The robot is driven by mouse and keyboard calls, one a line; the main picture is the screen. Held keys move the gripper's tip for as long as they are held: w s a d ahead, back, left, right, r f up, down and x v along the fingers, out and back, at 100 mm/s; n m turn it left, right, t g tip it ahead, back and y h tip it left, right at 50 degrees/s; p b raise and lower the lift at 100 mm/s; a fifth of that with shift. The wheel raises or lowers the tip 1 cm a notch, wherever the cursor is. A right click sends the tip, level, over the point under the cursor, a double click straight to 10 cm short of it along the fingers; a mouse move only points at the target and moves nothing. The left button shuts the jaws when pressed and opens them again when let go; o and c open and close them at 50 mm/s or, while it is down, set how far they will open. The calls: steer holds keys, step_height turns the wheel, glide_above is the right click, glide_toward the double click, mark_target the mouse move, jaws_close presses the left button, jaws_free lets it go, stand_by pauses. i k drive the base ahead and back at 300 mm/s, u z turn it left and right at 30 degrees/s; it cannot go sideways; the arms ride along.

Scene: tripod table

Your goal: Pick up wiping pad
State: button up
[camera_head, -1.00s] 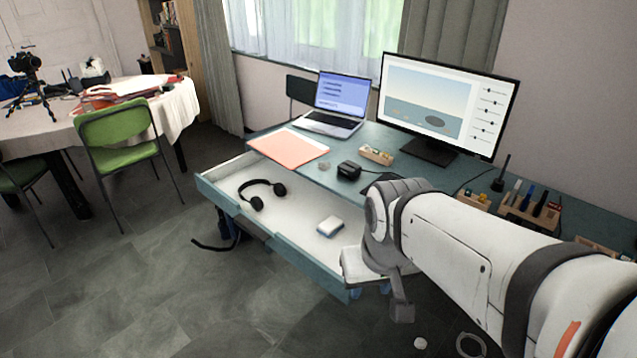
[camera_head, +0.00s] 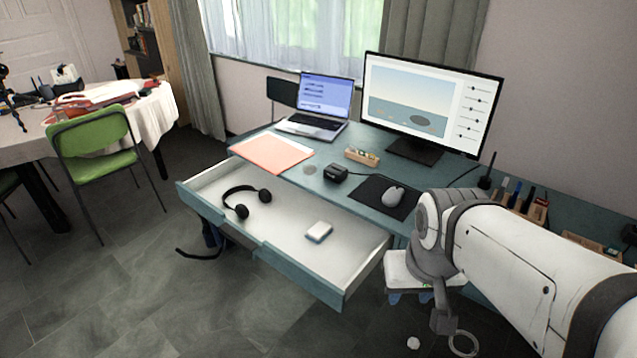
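A small white pad with a blue underside (camera_head: 319,231), which looks like the wiping pad, lies flat in the open drawer (camera_head: 345,240) of the blue-green desk. It sits right of the headphones, with bare drawer floor around it. My arm comes in from the right edge and bends down beside the drawer's right end, to the right of the pad and apart from it. The end of the arm (camera_head: 443,318) points down, and its fingers cannot be made out. Nothing held can be seen.
Black headphones (camera_head: 246,200) lie in the drawer's left part. The desk bears a laptop (camera_head: 318,108), monitor (camera_head: 430,100), pink folder (camera_head: 271,152), black box (camera_head: 335,173) and mouse (camera_head: 393,196). A green chair (camera_head: 95,145) stands left. The floor before the drawer is mostly open.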

mark_target(320, 230)
steer(key=u, duration=0.05)
steer(key=i, duration=1)
steer(key=z, duration=0.05)
